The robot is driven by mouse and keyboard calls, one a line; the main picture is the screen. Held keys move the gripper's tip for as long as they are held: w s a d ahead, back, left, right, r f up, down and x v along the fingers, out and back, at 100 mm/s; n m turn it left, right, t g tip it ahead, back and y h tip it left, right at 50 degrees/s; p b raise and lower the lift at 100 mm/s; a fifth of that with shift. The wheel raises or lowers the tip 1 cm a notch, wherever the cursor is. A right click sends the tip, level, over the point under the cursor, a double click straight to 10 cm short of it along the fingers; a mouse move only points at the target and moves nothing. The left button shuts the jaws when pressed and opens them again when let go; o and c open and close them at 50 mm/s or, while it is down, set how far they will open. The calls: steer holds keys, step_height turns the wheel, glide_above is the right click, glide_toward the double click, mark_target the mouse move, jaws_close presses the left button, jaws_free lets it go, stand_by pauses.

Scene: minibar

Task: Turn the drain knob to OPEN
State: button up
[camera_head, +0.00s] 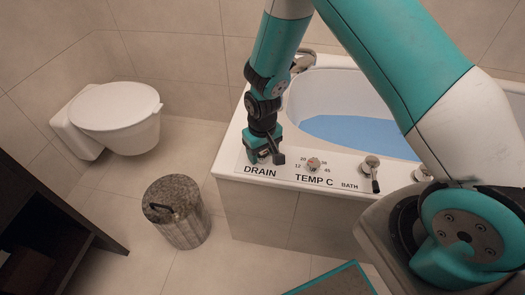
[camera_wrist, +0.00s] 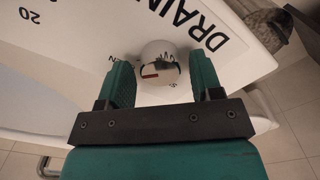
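The drain knob (camera_wrist: 158,60) shows in the wrist view as a pale round knob with a dark and reddish mark on it. It lies between the two green fingers of my gripper (camera_wrist: 162,78). The fingers are apart, with a gap on each side of the knob. In the head view my gripper (camera_head: 264,150) points down at the bath panel just behind the DRAIN label (camera_head: 260,172) and hides the knob there. Small letters around the knob are partly covered, so its setting cannot be read. The DRAIN label also shows in the wrist view (camera_wrist: 198,25).
On the panel to the right are the temperature knob (camera_head: 313,164) and the bath lever (camera_head: 371,168). The bathtub holds blue water (camera_head: 358,132). A speckled bin (camera_head: 180,212) and a toilet (camera_head: 118,108) stand left. Floor between bin and tub is clear.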

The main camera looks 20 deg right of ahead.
mark_target(263, 153)
steer(key=shift+o, duration=0.2)
steer(key=shift+r, duration=0.15)
step_height(263, 153, up, 17)
steer(key=p, duration=0.3)
stand_by(0.4)
steer(key=s+a+r+n+y, duration=0.2)
steer(key=s+r+n, duration=0.1)
steer(key=s+r, duration=0.7)
steer(key=s+a+r+n+y, duration=0.25)
steer(key=s+r, duration=0.45)
steer(key=s, duration=0.5)
step_height(263, 153, up, 16)
steer(key=p, duration=1.5)
steer(key=shift+s+a+m, duration=0.1)
steer(key=shift+m, duration=0.15)
steer(key=shift+c, duration=0.2)
